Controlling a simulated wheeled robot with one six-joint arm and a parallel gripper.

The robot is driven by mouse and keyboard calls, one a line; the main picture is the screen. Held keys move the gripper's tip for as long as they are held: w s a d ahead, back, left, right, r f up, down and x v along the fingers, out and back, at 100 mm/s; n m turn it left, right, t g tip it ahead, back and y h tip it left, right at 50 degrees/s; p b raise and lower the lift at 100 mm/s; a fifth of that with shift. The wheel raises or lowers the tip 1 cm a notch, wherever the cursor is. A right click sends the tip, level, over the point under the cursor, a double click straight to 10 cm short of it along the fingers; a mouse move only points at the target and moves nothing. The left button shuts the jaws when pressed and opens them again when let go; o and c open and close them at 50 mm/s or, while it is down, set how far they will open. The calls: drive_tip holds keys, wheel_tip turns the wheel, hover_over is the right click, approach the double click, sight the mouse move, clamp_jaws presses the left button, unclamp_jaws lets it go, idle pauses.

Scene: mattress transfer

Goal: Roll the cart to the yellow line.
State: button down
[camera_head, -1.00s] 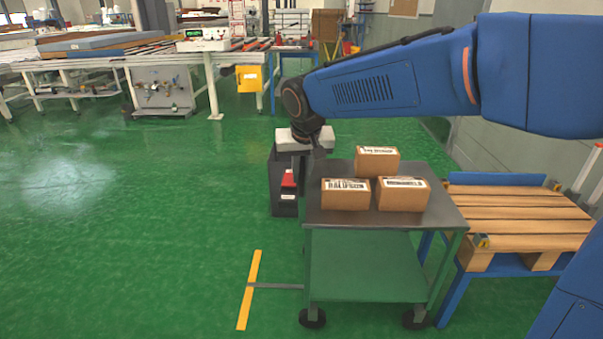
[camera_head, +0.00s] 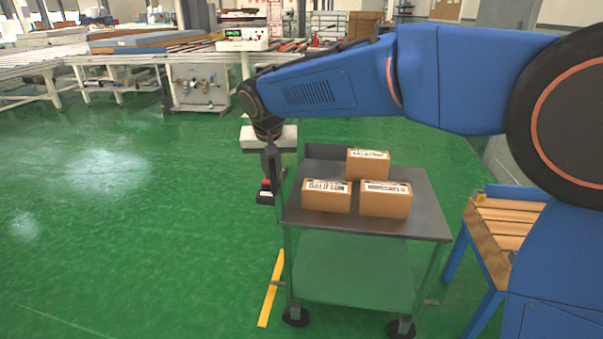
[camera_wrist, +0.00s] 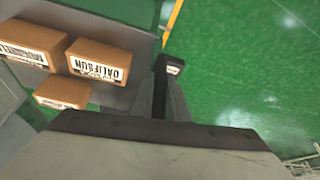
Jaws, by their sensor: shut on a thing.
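The green cart (camera_head: 352,265) with a dark grey top stands right of the yellow line (camera_head: 270,292). Its near-left wheel (camera_head: 295,316) is on the floor, a small gap from the line. Three brown labelled boxes, one of them the rear box (camera_head: 368,164), sit on its top; boxes also show in the wrist view (camera_wrist: 99,62). My gripper (camera_head: 266,190) points down at the cart's left side, shut on the cart. The exact grip point is hidden. One dark finger (camera_wrist: 167,85) shows in the wrist view, beside the cart top; the yellow line (camera_wrist: 172,22) shows beyond it.
A wooden slatted pallet on a blue stand (camera_head: 497,235) is at right, partly behind my arm. Conveyor tables (camera_head: 120,62) and a grey cabinet (camera_head: 200,86) stand at the back. The green floor (camera_head: 120,220) left of the line is clear.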

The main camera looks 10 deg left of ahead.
drive_tip(key=a, duration=1.1)
drive_tip(key=shift+w, duration=0.2)
drive_tip(key=shift+r, duration=0.15)
drive_tip(key=c, duration=1.7)
unclamp_jaws()
drive_tip(key=shift+a, duration=0.15)
drive_tip(key=v, duration=1.7)
drive_tip(key=shift+r, duration=0.15)
